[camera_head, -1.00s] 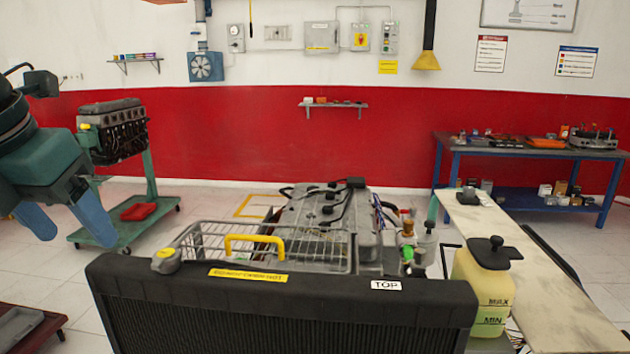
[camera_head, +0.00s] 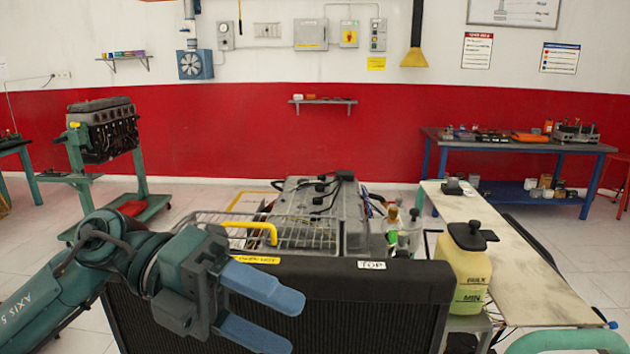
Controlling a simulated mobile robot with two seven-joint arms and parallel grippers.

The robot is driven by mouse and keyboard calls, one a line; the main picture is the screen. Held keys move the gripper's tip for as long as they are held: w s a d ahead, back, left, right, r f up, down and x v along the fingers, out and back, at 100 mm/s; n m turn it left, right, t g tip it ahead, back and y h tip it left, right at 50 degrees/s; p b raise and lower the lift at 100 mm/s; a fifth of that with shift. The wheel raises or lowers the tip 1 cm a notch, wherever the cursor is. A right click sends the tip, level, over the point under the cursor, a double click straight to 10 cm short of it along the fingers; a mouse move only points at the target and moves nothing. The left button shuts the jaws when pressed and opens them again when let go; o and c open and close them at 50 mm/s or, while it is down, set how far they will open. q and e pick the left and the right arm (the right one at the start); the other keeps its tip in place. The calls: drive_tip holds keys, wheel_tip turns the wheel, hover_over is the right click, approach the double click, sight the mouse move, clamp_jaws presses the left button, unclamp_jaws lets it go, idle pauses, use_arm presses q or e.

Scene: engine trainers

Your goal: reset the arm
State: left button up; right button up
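My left arm comes in from the left. Its gripper (camera_head: 268,308) has two blue fingers spread apart, open and empty, in front of the black radiator (camera_head: 370,300). My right gripper is not in view.
A yellowish coolant tank (camera_head: 463,270) stands right of the radiator, beside a long narrow bench top (camera_head: 530,270). An engine on a green stand (camera_head: 103,135) is at the left. A blue workbench (camera_head: 480,143) stands at the back right.

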use_arm(q)
drive_tip(key=w+a+f+n+t, duration=0.2)
drive_tip(key=w+f+n+t, duration=0.35)
drive_tip(key=n+t, duration=0.7)
drive_tip(key=w+a+f+n+t, duration=0.2)
drive_tip(key=w+f+n+t, duration=0.4)
drive_tip(key=n+t, duration=0.65)
drive_tip(key=s+a+f+n+g+y, duration=0.2)
drive_tip(key=f+n+y, duration=0.35)
drive_tip(key=f, duration=0.45)
drive_tip(key=s+a+f+n+g+y, duration=0.35)
drive_tip(key=f+n, duration=0.25)
drive_tip(key=f, duration=0.3)
drive_tip(key=s+a+f+n+g+y, duration=0.1)
drive_tip(key=s+f+g, duration=0.3)
drive_tip(key=s+f, duration=0.6)
wheel_tip(320, 180, down, 3)
drive_tip(key=shift+s+a+n+g+y, duration=0.15)
drive_tip(key=shift+s+n+g+y, duration=0.15)
drive_tip(key=shift+n+y, duration=0.4)
